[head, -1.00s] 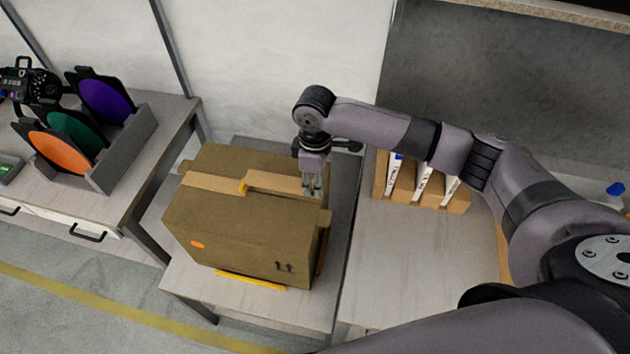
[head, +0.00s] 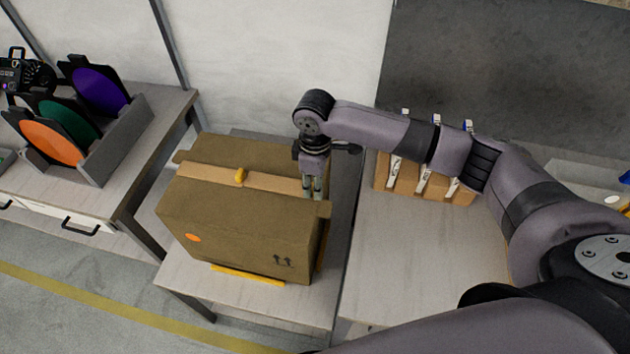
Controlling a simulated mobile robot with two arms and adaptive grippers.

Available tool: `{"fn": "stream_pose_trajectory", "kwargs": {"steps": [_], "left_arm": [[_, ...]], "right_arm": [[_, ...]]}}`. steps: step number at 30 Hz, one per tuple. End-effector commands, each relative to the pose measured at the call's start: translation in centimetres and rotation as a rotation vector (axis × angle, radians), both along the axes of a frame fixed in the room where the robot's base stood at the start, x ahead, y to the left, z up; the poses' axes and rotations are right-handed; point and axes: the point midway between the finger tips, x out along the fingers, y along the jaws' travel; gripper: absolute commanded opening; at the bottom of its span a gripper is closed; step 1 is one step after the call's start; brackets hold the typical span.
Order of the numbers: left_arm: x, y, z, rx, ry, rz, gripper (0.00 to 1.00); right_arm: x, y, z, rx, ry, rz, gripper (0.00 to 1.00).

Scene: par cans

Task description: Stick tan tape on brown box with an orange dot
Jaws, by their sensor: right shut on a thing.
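The brown box (head: 245,230) stands on a low light table, with an orange dot (head: 193,238) low on its front face. The tan tape (head: 210,175) lies as a strip along the middle of the box top, from its left end toward its right end. A small yellow piece (head: 240,176) sits on the strip. My right gripper (head: 313,192) points down at the right end of the box top and is shut on the tape's right end. The fingertips partly hide that end. My left gripper is not in view.
A yellow strip (head: 248,276) lies at the box's front base. At left, a grey rack (head: 120,140) holds orange, green and purple discs on a table. At right, a wooden holder (head: 425,185) with white-labelled items stands on another table, partly behind my arm.

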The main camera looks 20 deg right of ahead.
Motion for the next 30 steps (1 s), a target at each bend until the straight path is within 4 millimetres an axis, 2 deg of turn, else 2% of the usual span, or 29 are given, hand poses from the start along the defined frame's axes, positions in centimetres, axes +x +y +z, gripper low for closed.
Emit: {"fn": "stream_pose_trajectory", "kwargs": {"steps": [5, 30], "left_arm": [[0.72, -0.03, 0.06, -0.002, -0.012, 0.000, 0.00], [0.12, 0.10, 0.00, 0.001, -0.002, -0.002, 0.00]], "right_arm": [[0.00, 0.00, 0.00, 0.000, 0.000, 0.000, 0.13], [-0.01, -0.02, -0.72, -0.001, 0.001, 0.000, 0.13]]}}
